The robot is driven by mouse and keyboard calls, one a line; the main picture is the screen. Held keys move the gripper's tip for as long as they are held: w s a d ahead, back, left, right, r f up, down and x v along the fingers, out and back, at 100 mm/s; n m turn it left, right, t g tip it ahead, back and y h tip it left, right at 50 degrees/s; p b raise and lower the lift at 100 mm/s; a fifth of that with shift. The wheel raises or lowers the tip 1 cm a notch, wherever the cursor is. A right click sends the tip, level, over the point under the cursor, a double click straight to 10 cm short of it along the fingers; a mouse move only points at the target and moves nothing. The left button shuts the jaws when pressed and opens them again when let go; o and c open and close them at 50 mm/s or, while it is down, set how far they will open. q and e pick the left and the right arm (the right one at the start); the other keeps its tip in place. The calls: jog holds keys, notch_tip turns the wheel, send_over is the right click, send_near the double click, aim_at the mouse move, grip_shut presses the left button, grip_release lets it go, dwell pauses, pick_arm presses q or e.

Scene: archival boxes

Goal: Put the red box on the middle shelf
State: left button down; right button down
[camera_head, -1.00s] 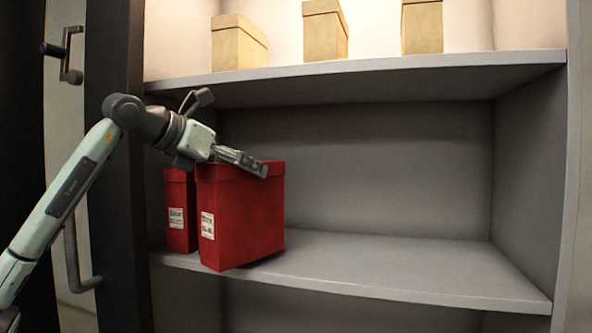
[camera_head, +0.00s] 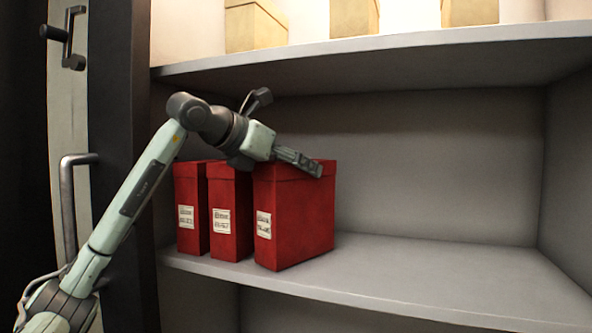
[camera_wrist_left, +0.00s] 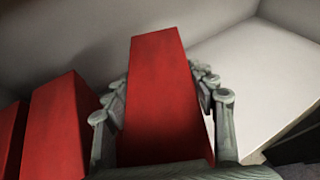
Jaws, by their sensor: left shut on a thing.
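My left gripper (camera_head: 298,162) is shut on the rightmost red box (camera_head: 297,222), gripping it near its top. In the left wrist view the held red box (camera_wrist_left: 162,95) stands between the two fingers (camera_wrist_left: 165,110). In the head view this box is upright at the middle shelf (camera_head: 420,280), close to the shelf's front edge. I cannot tell whether its base touches the shelf. Two more red boxes stand to its left, a middle one (camera_head: 226,205) and a left one (camera_head: 190,212). All three have white labels on the front. My right gripper is not in view.
The middle shelf is bare to the right of the red boxes. The upper shelf (camera_head: 400,48) passes above my arm and holds tan boxes (camera_head: 352,17). A dark cabinet upright (camera_head: 125,120) and a door handle (camera_head: 68,210) are at the left.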

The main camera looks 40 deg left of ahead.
pick_arm(q)
jog(key=shift+w+d, duration=0.25)
jog(key=shift+f, duration=0.15)
jog(key=c, duration=0.5)
grip_release()
jog(key=shift+c, duration=0.2)
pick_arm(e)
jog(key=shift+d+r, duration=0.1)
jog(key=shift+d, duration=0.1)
pick_arm(q)
jog(key=shift+s+a+r, duration=0.15)
jog(key=shift+s+r, duration=0.05)
jog(key=shift+s, duration=0.15)
jog(key=b+v, duration=0.1)
jog(key=v, duration=1)
jog(key=shift+s, duration=0.15)
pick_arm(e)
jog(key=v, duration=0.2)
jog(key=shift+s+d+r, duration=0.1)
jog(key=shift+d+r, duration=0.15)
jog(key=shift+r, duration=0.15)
pick_arm(q)
jog(key=shift+r, duration=0.15)
